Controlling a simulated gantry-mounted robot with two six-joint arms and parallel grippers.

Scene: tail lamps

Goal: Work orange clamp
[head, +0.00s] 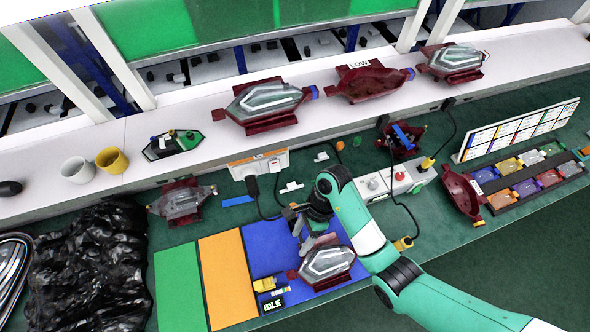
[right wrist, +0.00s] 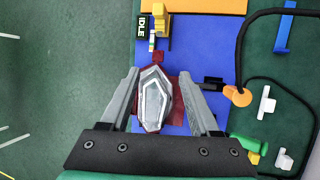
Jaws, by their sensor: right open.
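The orange clamp part (right wrist: 238,95) is a rounded orange knob on a black bar, at the blue mat's edge beside the lamp in the right wrist view. In the head view it shows small (head: 289,212) near my gripper. A tail lamp (head: 326,263) with a clear lens and dark red housing lies on the blue mat; it also shows in the right wrist view (right wrist: 154,100). My right gripper (head: 312,236) is open above the lamp. Its two fingers (right wrist: 160,75) appear on either side of the lens; contact cannot be told. The orange part is outside the fingers. My left gripper is not in view.
A yellow clamp-like fixture (head: 265,284) and an IDLE sign (head: 273,304) are at the mat's near side. A black cable (right wrist: 242,45) runs close to the orange part. A control box (head: 385,183) stands behind. Green and orange mats (head: 228,282) lie left.

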